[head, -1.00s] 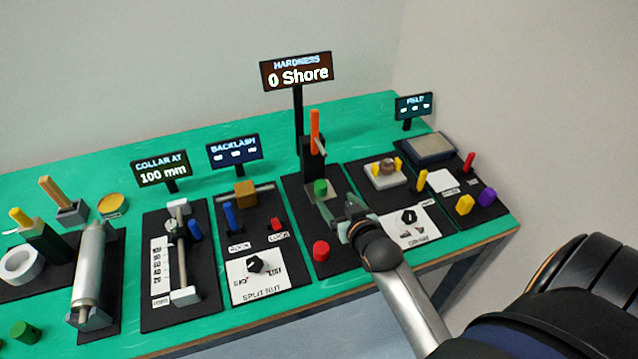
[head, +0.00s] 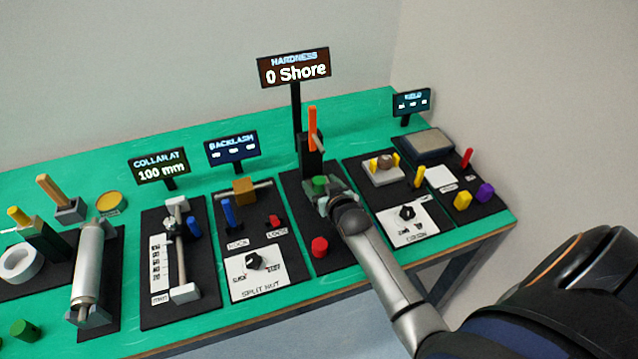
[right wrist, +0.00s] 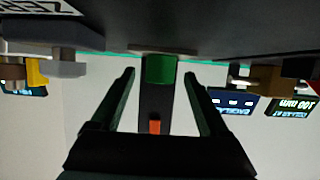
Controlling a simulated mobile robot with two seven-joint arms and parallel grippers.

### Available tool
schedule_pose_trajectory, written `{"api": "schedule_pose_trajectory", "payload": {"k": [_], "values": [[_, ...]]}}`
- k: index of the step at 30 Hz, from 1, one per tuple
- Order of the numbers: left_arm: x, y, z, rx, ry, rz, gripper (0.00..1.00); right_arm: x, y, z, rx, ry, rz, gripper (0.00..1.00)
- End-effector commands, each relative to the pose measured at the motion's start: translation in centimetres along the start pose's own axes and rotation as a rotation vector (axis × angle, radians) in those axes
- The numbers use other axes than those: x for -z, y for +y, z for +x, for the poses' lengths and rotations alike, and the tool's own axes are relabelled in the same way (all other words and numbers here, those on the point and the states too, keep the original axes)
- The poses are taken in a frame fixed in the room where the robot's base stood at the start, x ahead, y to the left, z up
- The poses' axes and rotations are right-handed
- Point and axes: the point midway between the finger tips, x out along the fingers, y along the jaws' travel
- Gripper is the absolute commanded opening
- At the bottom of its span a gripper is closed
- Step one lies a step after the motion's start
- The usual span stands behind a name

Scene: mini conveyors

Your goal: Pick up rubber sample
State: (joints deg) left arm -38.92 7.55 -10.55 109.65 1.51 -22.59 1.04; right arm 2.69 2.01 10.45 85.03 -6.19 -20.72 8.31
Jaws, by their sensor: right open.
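The green sample (head: 320,183), which I take as the rubber sample, sits on the small stand of the hardness station, below the orange lever. My right gripper (head: 326,196) is open at the near side of it, partly hidden by my wrist. In the right wrist view the sample (right wrist: 161,70) shows ahead of the gap between the two open fingers (right wrist: 160,76), one finger to each side. I cannot tell whether the fingers touch it. My left gripper is not in view.
The orange lever (head: 313,130) rises behind the sample, under the sign reading 0 Shore (head: 295,69). A red button (head: 320,247) stands in front. The split nut station (head: 240,215) lies to the left, a dial panel (head: 408,232) to the right. Another green cylinder (head: 25,331) is at lower left.

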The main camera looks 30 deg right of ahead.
Motion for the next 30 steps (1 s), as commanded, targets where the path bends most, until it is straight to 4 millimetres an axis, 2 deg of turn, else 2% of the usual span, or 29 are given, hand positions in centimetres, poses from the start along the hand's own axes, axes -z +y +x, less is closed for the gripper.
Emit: {"api": "schedule_pose_trajectory", "payload": {"k": [6, 27, 30], "values": [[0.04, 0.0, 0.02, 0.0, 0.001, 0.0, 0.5, -0.02, 0.02, 0.03, 0.0, 0.0, 0.0, 0.79], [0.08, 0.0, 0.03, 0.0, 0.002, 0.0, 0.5, -0.03, 0.0, 0.0, 0.0, -0.001, 0.0, 0.0], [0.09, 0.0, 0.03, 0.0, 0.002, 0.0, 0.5, -0.03, 0.0, 0.0, 0.0, -0.001, 0.0, 0.0]]}}
